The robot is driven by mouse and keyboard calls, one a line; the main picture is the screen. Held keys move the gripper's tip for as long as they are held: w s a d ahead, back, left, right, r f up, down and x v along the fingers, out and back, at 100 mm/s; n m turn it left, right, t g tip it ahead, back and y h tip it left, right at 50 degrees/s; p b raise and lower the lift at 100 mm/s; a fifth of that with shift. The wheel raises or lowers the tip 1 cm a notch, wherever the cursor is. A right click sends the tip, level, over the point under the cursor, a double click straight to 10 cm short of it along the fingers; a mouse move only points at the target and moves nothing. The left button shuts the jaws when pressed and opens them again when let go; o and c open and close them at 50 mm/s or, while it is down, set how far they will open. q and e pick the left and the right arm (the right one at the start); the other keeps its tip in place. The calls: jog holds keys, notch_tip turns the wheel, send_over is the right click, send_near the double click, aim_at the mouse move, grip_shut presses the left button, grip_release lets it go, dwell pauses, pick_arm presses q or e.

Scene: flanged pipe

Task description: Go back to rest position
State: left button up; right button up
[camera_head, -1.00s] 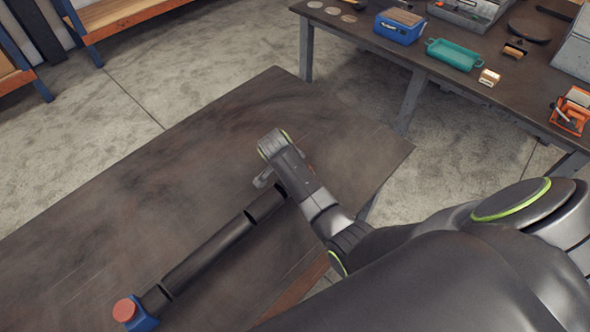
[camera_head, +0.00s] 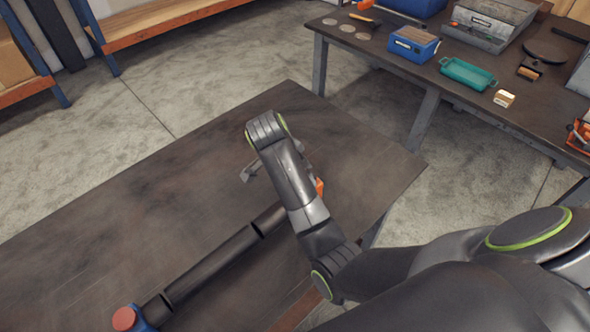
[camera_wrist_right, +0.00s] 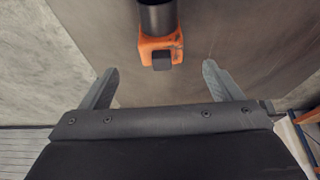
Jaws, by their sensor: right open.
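The dark flanged pipe (camera_head: 217,264) lies on the brown table (camera_head: 110,215). A blue block with a red top (camera_head: 127,318) sits at its near end in the head view. At the other end an orange fitting (camera_head: 319,187) peeks out beside my right arm. In the right wrist view the pipe end (camera_wrist_right: 158,16) and the orange fitting (camera_wrist_right: 161,48) lie ahead of my right gripper (camera_wrist_right: 160,85). Its fingers are wide apart with nothing between them. In the head view my right arm hides part of the pipe. My left gripper does not show.
A second table (camera_head: 345,47) at the back right carries a blue box (camera_head: 413,44), a teal tray (camera_head: 468,73) and a small wooden block (camera_head: 504,98). Orange-edged shelves (camera_head: 160,22) stand at the back left. The brown table's left and far parts are bare.

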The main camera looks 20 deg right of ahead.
jog(key=shift+f, duration=0.1)
dwell(0.3)
jog(key=s+d+f+n+y, duration=0.1)
jog(key=s+d+f+n, duration=0.25)
jog(key=s, duration=0.35)
jog(key=s+d+f+n, duration=0.2)
jog(key=s+d+f, duration=0.15)
jog(key=s, duration=0.25)
jog(key=s+d+r+n+t+y, duration=0.15)
jog(key=s+n, duration=0.65)
jog(key=s, duration=0.9)
notch_tip(320, 180, down, 30)
jog(key=d+b, duration=0.1)
jog(key=b, duration=0.4)
jog(key=s+a+f+g+b, duration=0.1)
jog(key=s+f+b, duration=0.2)
jog(key=s+f, duration=1.1)
notch_tip(320, 180, down, 5)
jog(key=shift+s+r+g+y, duration=0.2)
jog(key=shift+s+g+y, duration=0.15)
jog(key=shift+s+y, duration=0.1)
